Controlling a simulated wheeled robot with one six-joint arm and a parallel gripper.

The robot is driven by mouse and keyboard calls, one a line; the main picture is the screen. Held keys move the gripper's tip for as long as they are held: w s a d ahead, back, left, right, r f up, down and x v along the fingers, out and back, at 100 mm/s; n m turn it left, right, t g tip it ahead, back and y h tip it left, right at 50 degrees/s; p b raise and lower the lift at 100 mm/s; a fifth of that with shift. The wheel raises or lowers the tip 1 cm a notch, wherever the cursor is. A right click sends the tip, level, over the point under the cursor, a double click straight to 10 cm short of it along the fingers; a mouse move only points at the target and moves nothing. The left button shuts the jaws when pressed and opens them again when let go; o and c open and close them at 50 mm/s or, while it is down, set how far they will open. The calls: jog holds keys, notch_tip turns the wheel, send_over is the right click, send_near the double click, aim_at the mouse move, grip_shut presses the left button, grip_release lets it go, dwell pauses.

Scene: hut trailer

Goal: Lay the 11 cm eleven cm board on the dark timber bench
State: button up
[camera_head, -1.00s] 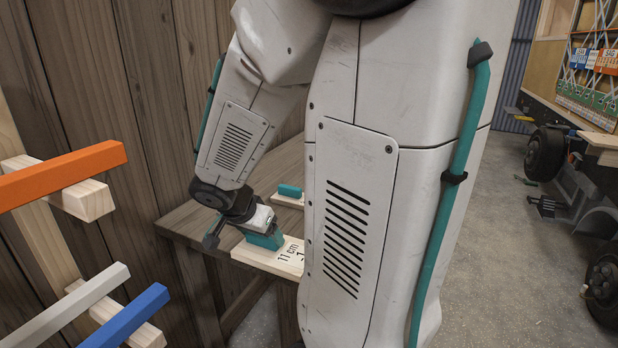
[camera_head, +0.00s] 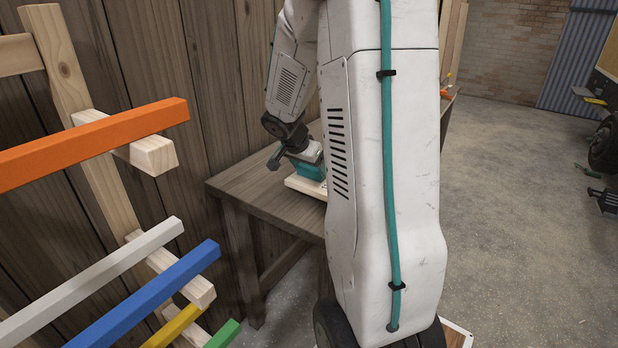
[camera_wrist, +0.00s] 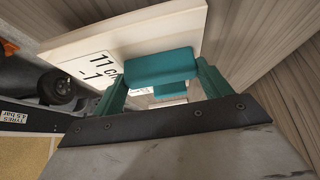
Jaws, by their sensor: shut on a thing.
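The 11 cm board (camera_head: 304,187) is a pale wooden plate with a teal grip block. In the wrist view its face (camera_wrist: 142,38) fills the upper middle and shows "11 cm" and "-1". My gripper (camera_head: 305,163) is shut on the teal block; in the wrist view the teal fingers (camera_wrist: 160,76) stand on both sides of it. The dark timber bench (camera_head: 245,177) is against the plank wall. The board shows over its top near the front edge; I cannot tell whether it touches. My arm hides the board's right part and much of the bench.
A wooden rack at left carries orange (camera_head: 95,140), white (camera_head: 95,270), blue (camera_head: 150,300), yellow (camera_head: 175,328) and green (camera_head: 224,334) bars jutting toward the bench. Open concrete floor (camera_head: 500,200) lies at right. A wheel (camera_head: 606,145) stands at the far right.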

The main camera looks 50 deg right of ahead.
aim_at(309, 177)
jog(key=shift+s+a+f, duration=0.1)
jog(key=shift+f, duration=1.55)
jog(key=shift+f, duration=0.15)
jog(key=o, duration=1.2)
jog(key=shift+a+r, duration=0.1)
jog(key=shift+r, duration=0.3)
jog(key=w+v, duration=0.1)
jog(key=v, duration=1)
jog(key=s+a+r+n+y, duration=0.2)
jog(key=s+a+n, duration=0.3)
jog(key=a, duration=0.4)
jog(key=s+a+r+n+y, duration=0.1)
jog(key=s+a+n+y, duration=0.1)
jog(key=s+a+n, duration=0.4)
jog(key=s+a+r+n+y, duration=0.2)
jog(key=s+a+n, duration=0.4)
jog(key=a, duration=0.8)
jog(key=shift+s+r+t, duration=0.15)
jog(key=shift+s, duration=0.6)
jog(key=shift+s+r+t, duration=0.15)
jog(key=shift+s, duration=0.6)
